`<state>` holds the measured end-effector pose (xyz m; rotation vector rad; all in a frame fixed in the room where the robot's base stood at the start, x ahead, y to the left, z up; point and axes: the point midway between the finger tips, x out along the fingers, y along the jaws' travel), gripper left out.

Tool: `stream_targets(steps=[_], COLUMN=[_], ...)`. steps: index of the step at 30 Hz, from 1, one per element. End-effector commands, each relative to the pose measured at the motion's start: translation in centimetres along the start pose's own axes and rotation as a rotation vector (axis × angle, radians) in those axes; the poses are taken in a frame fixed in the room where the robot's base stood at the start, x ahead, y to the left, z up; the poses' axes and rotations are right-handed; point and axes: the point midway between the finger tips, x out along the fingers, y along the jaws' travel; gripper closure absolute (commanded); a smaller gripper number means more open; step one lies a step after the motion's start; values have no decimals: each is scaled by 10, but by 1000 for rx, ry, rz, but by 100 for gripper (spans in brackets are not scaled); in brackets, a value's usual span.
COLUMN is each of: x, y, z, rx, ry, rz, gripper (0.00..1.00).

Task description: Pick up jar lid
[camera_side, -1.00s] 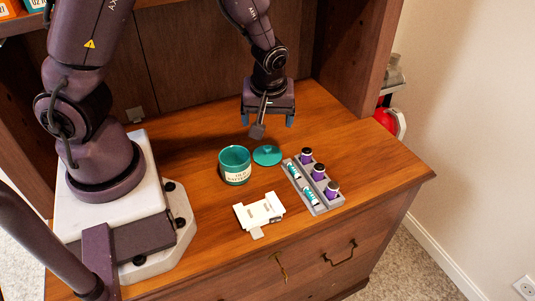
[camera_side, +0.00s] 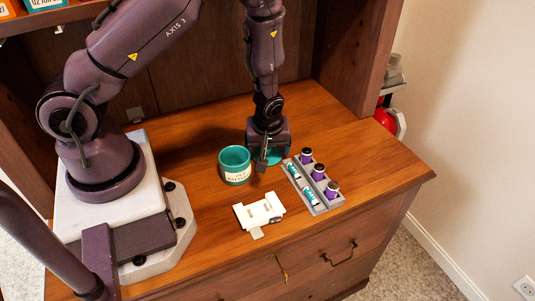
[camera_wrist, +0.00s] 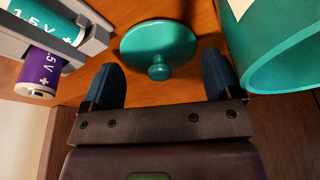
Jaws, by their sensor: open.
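The jar lid (camera_wrist: 150,42) is a teal disc with a round knob, lying knob up on the wooden top. In the side view the lid (camera_side: 274,157) is partly hidden behind my gripper (camera_side: 267,157). In the wrist view my gripper (camera_wrist: 167,85) is open and empty, with the lid's knob between and just beyond its two blue fingertips. I cannot tell the exact height of the fingers over the lid. The open teal jar (camera_side: 235,166) stands upright left of the lid; its rim and wall (camera_wrist: 285,60) show at the right in the wrist view.
A grey battery holder (camera_side: 318,207) with purple and teal batteries stands close to the right of the lid. A white device (camera_side: 259,213) lies in front. Hutch walls rise behind and at the right. The counter toward the right front corner is clear.

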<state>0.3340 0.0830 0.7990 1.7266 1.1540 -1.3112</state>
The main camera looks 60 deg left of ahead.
Motion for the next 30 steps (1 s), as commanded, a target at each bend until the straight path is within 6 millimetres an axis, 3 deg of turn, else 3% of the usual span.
stream_targets(steps=[9, 10, 13, 14, 23, 30], x=[9, 9, 9, 9, 7, -14], y=[0, 0, 0, 0, 0, 1], z=[0, 0, 0, 0, 0, -6], rx=[0, 0, 0, 0, 0, -1], ry=[-1, -1, -1, -1, 0, 1], rz=[1, 1, 0, 0, 1, 3], gripper=[16, 18, 41, 44, 44, 44])
